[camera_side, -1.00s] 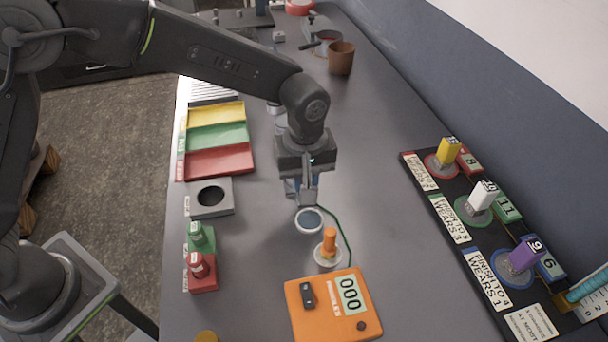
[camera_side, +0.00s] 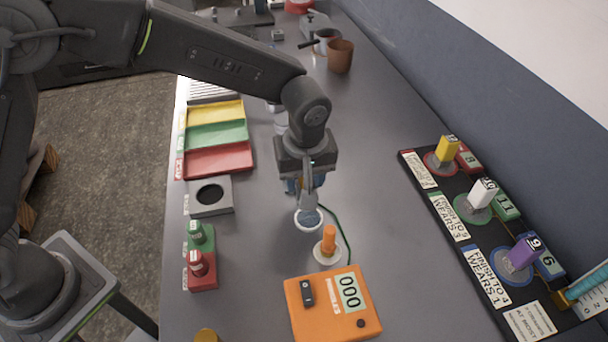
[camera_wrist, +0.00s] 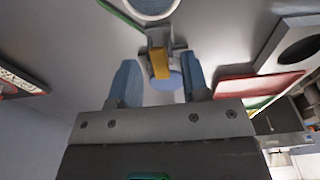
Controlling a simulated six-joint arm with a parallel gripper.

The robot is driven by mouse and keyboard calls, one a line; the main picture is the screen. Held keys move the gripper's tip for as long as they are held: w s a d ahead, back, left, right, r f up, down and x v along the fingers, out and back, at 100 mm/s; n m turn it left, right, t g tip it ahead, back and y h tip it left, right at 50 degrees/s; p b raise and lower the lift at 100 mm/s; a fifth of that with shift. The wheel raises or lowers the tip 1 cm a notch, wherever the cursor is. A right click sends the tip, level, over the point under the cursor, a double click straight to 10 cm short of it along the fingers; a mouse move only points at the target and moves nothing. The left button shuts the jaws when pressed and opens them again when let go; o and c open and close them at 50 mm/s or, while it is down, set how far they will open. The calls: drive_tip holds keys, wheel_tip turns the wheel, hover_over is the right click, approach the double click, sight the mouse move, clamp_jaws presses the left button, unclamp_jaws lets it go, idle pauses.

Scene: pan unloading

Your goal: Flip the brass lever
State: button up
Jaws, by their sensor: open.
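The brass lever (camera_wrist: 160,64) shows in the wrist view as a short brass bar on a grey mount, above a round blue part (camera_wrist: 166,81). My gripper (camera_wrist: 160,66) is open, with one blue finger on each side of the lever in that picture. I cannot tell how far the lever lies from the fingers in depth, and I see no clear contact. In the side view my gripper (camera_side: 305,186) hangs just behind a small white-rimmed round dish (camera_side: 296,222). The gripper hides most of the lever's mount there.
An orange box with a display (camera_side: 330,318) and an orange-knobbed weight (camera_side: 328,240) stand in front. Yellow, green and red trays (camera_side: 218,162) and a grey block with a hole (camera_side: 225,206) lie to the left. A black rack (camera_side: 450,235) is at right. Table between is clear.

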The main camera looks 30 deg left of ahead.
wheel_tip(320, 180, up, 14)
drive_tip(key=s+d, duration=0.1)
idle(0.5)
drive_tip(key=shift+f, duration=0.1)
drive_tip(key=s+a+r+m+t+h, duration=0.1)
drive_tip(key=s+a+r+m, duration=0.2)
drive_tip(key=a, duration=0.4)
drive_tip(key=s+a+r+m+t, duration=0.1)
drive_tip(key=s+a+r, duration=0.2)
drive_tip(key=s+a, duration=0.35)
drive_tip(key=s+a+f+m+t, duration=0.2)
drive_tip(key=s+a+f+m, duration=0.2)
drive_tip(key=s+a, duration=0.4)
drive_tip(key=shift+s+a+f+m+t, duration=0.15)
drive_tip(key=shift+s+a+m+t, duration=0.3)
drive_tip(key=shift+s, duration=0.5)
